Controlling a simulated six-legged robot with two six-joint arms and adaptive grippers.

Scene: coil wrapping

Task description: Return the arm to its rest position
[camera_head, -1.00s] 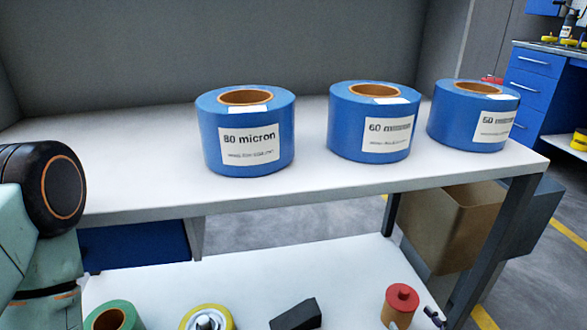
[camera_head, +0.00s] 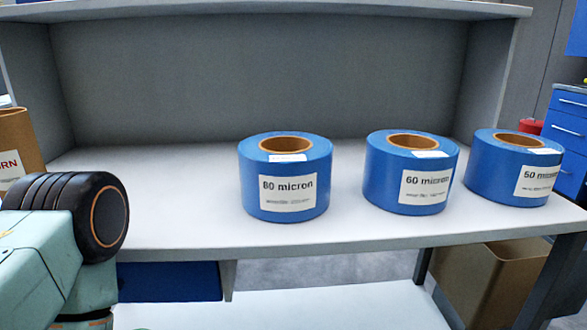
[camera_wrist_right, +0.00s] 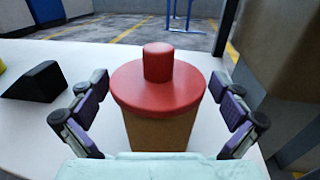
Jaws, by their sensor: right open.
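My right gripper (camera_wrist_right: 159,82) shows in the right wrist view with its two fingers spread wide. A red-topped piece (camera_wrist_right: 158,90) with a tan body stands upright in the space ahead of and between the fingers. I see gaps between it and both fingers, so the gripper looks empty. In the head view a teal arm link of mine with a black round joint comes in from the left. My left gripper is not in sight, and the right gripper is outside the head view.
Three blue film rolls stand on the upper shelf: 80 micron (camera_head: 286,180), 60 micron (camera_head: 411,175) and a right one (camera_head: 514,170). A black wedge (camera_wrist_right: 35,82) lies left of the gripper. A cardboard box (camera_head: 480,280) is below right; another carton (camera_head: 18,150) is left.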

